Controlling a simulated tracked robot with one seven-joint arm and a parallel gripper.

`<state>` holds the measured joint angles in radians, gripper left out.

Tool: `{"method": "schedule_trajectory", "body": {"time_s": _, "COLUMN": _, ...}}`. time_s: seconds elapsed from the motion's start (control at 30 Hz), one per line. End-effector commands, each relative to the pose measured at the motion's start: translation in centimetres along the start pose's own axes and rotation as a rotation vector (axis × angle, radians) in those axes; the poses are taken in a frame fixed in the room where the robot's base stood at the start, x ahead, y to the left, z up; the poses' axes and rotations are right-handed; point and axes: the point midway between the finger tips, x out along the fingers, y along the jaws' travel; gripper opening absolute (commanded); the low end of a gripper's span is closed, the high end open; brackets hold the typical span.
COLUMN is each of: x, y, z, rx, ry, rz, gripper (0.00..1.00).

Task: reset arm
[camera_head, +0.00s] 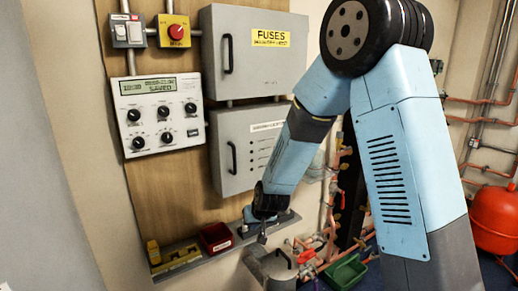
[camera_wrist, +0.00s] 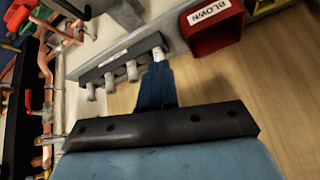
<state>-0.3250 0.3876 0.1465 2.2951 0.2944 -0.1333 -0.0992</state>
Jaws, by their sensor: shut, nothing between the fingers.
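My light-blue arm reaches down across the middle of the head view to my gripper (camera_head: 262,238), low in front of the wooden board near a small shelf. In the wrist view, my gripper (camera_wrist: 157,66) shows dark blue fingers, shut and pointing at a grey rail (camera_wrist: 118,58) with several short pale cylinders. One pale cylinder (camera_wrist: 159,52) appears right at the fingertips; I cannot tell whether they touch it. Nothing is held between the fingers.
A red bin labelled BLOWN (camera_wrist: 216,30) stands right of the rail; it also shows on the shelf in the head view (camera_head: 215,237). A FUSES cabinet (camera_head: 253,50), a lower grey cabinet (camera_head: 245,150) and a control panel (camera_head: 160,114) hang behind. Copper pipes (camera_head: 325,195) and a green tray (camera_head: 345,273) lie right of my gripper.

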Motion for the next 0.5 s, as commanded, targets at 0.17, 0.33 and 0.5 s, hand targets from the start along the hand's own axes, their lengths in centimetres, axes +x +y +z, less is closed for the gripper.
{"method": "schedule_trajectory", "body": {"time_s": 0.17, "x": -5.6, "y": 2.1, "z": -1.6, "rx": 0.011, "ry": 0.003, "rz": 0.012, "gripper": 0.00}}
{"method": "schedule_trajectory", "body": {"time_s": 0.33, "x": -10.8, "y": 4.0, "z": -2.2, "rx": 0.019, "ry": -0.002, "rz": 0.027, "gripper": 0.00}}
{"method": "schedule_trajectory", "body": {"time_s": 0.5, "x": -15.9, "y": 5.8, "z": -2.2, "rx": 0.029, "ry": -0.007, "rz": 0.047, "gripper": 0.00}}
